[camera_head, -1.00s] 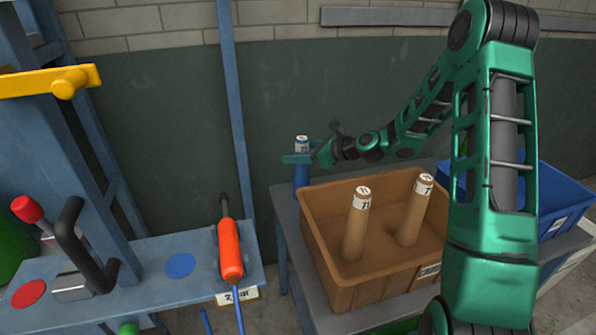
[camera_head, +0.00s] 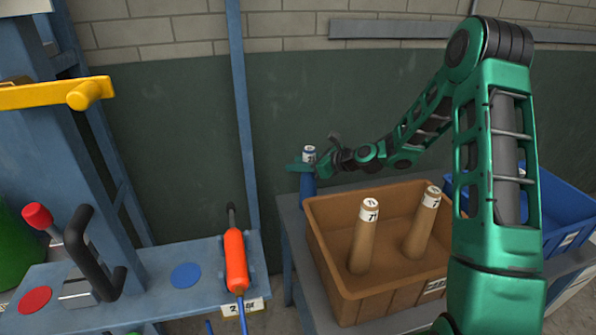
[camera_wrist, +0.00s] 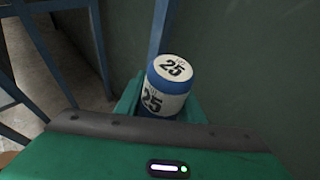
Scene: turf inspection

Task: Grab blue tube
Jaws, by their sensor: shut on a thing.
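The blue tube (camera_head: 308,186) stands upright at the back left of the grey table, left of the brown crate. Its white top label reads 25 in the wrist view (camera_wrist: 168,88). My gripper (camera_head: 303,167) is shut on the tube just below its label. In the wrist view my gripper's green fingers (camera_wrist: 160,106) lie around the tube's upper part. The tube's lower end is partly hidden by the crate side, so I cannot tell whether it touches the table.
The brown crate (camera_head: 333,290) holds two tan tubes (camera_head: 364,236). A blue crate (camera_head: 560,215) is at the right behind my arm. At the left a blue bench (camera_head: 150,290) carries an orange-handled tool (camera_head: 236,262), a red-knobbed lever (camera_head: 38,217) and a black handle.

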